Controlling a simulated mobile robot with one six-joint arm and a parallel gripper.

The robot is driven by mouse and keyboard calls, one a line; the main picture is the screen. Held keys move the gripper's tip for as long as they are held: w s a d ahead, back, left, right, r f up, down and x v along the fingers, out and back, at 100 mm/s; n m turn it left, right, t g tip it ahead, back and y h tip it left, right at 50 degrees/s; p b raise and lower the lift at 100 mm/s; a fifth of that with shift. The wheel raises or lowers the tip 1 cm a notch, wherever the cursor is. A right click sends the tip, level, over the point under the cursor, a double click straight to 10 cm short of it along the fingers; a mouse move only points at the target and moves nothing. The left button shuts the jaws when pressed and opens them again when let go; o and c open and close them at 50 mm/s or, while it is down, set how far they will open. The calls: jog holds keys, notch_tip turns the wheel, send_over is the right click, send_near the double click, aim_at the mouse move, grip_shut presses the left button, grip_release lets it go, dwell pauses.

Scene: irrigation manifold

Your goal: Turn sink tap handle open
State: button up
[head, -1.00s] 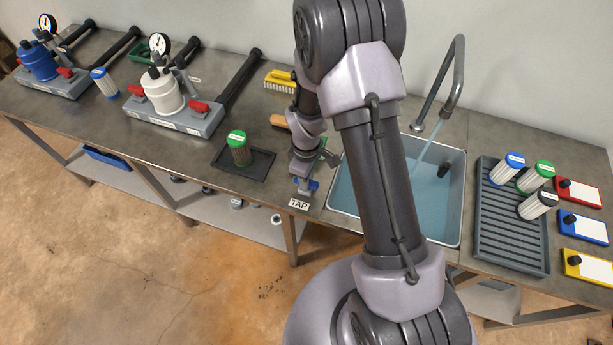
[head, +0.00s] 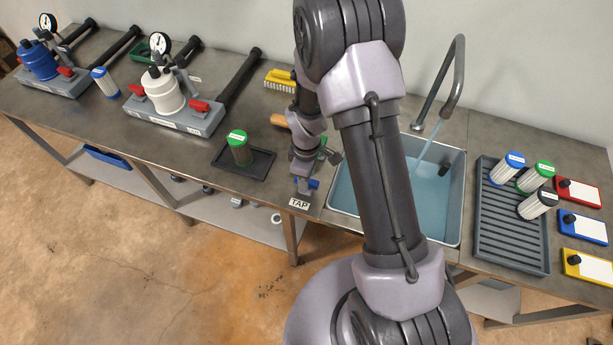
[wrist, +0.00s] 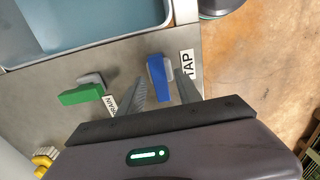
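The blue tap handle (wrist: 159,78) sits beside the TAP label (wrist: 187,65) in the wrist view. In the head view the handle (head: 313,184) shows partly behind my wrist, near the sink's left edge. My gripper (wrist: 163,80) is open, with one finger on each side of the blue handle; I cannot tell whether either touches it. The sink (head: 456,205) holds bluish water, and a stream (head: 431,137) runs from the curved spout (head: 457,80). A green handle (wrist: 82,94) by the DRAIN label (wrist: 110,104) lies left of the fingers.
A black tray (head: 262,167) with a green-capped filter (head: 239,147) stands left of my gripper. A ribbed rack (head: 505,235) with several filters stands right of the sink. A yellow brush (head: 280,84) lies behind. Two filter housings on grey bases stand at left.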

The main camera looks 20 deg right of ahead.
notch_tip(320, 180, up, 17)
jog(key=p, duration=0.5)
jog(key=shift+r, duration=0.2)
